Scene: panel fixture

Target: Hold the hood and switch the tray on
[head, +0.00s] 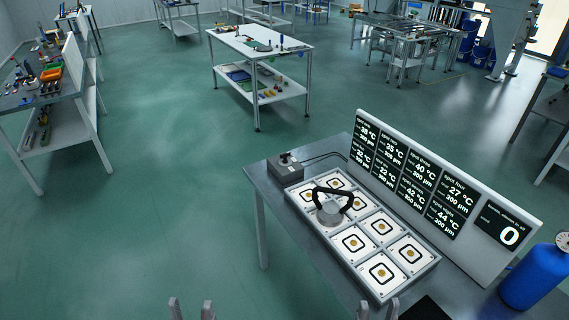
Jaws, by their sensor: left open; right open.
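The tray (352,243) is a pale panel with several white square spots, each with a black rounded frame and a small gold centre. It lies on the grey table. What looks like the hood (329,215), a grey round body with a black arched handle, stands on the tray's left part. A grey box with a dark knob (285,168), possibly the switch, sits at the table's far left corner. My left gripper (191,310) is open and empty at the bottom edge, left of the table. My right gripper (378,310) is open and empty at the bottom, in front of the tray.
A display board (440,190) with temperature readouts and a large 0 stands behind the tray. A blue bottle (535,277) stands at the right. A black mat (424,309) lies at the table's near edge. Other workbenches stand farther off.

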